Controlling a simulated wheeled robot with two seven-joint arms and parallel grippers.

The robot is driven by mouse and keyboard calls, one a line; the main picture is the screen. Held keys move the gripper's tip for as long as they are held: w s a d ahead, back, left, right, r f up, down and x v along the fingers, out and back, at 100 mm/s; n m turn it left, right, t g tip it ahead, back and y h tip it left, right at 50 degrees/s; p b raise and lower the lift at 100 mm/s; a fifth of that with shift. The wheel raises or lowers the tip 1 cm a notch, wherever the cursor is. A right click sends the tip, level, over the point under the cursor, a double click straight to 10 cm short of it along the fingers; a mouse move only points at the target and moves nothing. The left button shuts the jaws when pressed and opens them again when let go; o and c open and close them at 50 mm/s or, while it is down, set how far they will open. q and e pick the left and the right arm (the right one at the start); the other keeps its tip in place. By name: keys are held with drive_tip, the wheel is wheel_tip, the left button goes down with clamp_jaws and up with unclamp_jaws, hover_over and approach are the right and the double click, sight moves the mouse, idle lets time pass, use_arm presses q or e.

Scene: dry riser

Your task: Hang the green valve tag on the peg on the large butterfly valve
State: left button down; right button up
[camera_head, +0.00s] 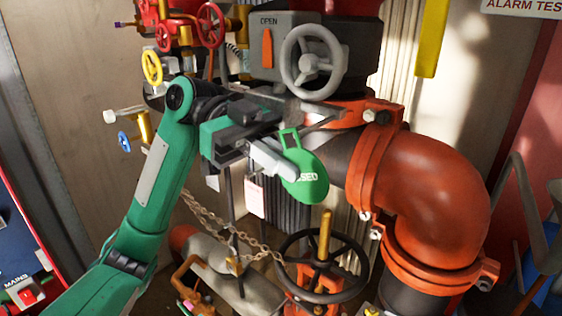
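The large butterfly valve (352,50) stands behind and above, a dark grey box with an orange pointer at OPEN and a grey handwheel (312,62). The tag is below the handwheel and apart from it in the picture. I cannot clearly make out the peg. My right gripper is not in view.
A large orange pipe elbow (435,200) fills the right. A black handwheel (325,268) with a brass stem stands below the tag. A chain (205,212) hangs at lower left. Small red and yellow handwheels (210,25) are at upper left.

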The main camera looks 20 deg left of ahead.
use_arm(q)
drive_tip(key=shift+w+d, duration=0.15)
drive_tip(key=shift+w, duration=0.4)
idle(0.9)
